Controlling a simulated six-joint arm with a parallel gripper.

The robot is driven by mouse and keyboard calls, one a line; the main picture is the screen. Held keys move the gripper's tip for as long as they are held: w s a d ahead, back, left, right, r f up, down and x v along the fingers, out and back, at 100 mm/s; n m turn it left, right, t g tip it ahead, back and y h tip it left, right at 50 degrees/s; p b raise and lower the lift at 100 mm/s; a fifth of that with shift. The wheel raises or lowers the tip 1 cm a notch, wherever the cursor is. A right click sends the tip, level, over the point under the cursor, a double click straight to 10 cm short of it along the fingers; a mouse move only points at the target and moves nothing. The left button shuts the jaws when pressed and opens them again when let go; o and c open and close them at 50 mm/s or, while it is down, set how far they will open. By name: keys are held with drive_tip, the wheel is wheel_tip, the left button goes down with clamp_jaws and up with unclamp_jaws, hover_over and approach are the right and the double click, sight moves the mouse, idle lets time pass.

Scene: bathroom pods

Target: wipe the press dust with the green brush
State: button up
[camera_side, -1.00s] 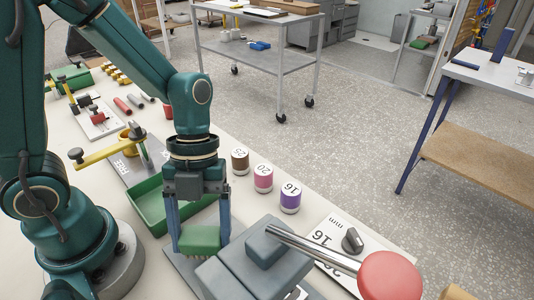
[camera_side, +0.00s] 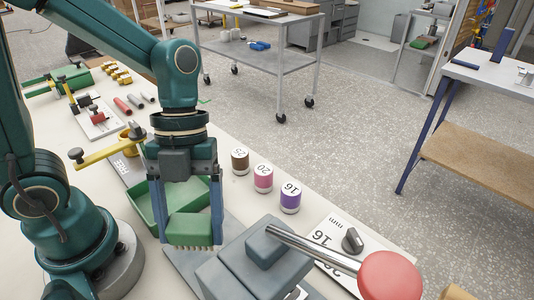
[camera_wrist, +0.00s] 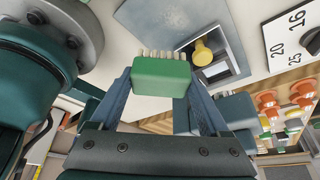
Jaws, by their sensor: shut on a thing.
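My gripper (camera_side: 189,236) is shut on the green brush (camera_side: 190,227), a block with pale bristles along its lower edge. In the side view the brush is over the near-left part of the grey base plate (camera_side: 183,268), left of the press (camera_side: 255,262); I cannot tell whether the bristles touch the plate. The press is a grey block with a steel lever ending in a red knob (camera_side: 390,275). The wrist view shows the brush (camera_wrist: 161,77) between both fingers, its bristles towards the plate (camera_wrist: 150,20). I cannot make out any dust.
An open green tray (camera_side: 142,205) stands just behind the brush. Brown, pink and purple labelled cylinders (camera_side: 263,178) stand right of it. A yellow clamp arm (camera_side: 100,152) is at the left. A dial panel (camera_side: 345,240) lies right of the press.

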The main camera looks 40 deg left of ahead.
sight(189, 223)
drive_tip(key=shift+r, duration=0.95)
drive_tip(key=shift+r, duration=1.5)
drive_tip(key=shift+r, duration=0.1)
